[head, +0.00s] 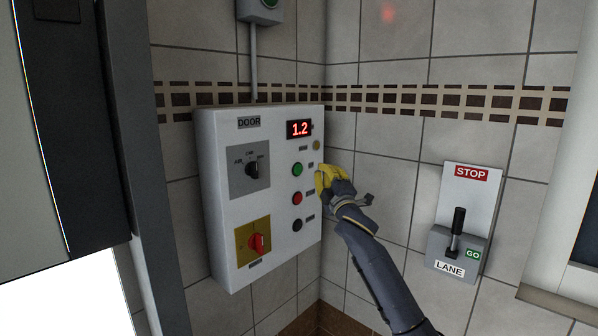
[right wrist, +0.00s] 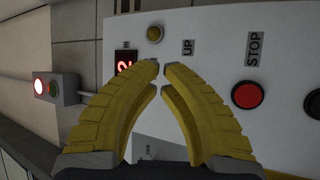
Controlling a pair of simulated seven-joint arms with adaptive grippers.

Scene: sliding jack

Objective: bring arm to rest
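My right gripper (head: 322,180) is in front of the right part of the white door control panel (head: 222,185) in the head view. In the right wrist view its two yellow fingers (right wrist: 160,68) curve inward, their tips almost meeting, with nothing seen between them. In the head view the green button (head: 297,169) is just left of the fingertips, with a gap in the picture. In the wrist view a finger covers the spot below the UP label (right wrist: 188,47). My left gripper is in neither view.
The panel has a red display reading 1.2 (head: 299,129), a red button (head: 297,198), a black button (head: 297,225), a grey selector (head: 252,169) and a red rotary switch (head: 257,243). A LANE lever box (head: 455,250) is on the tiled wall to the right.

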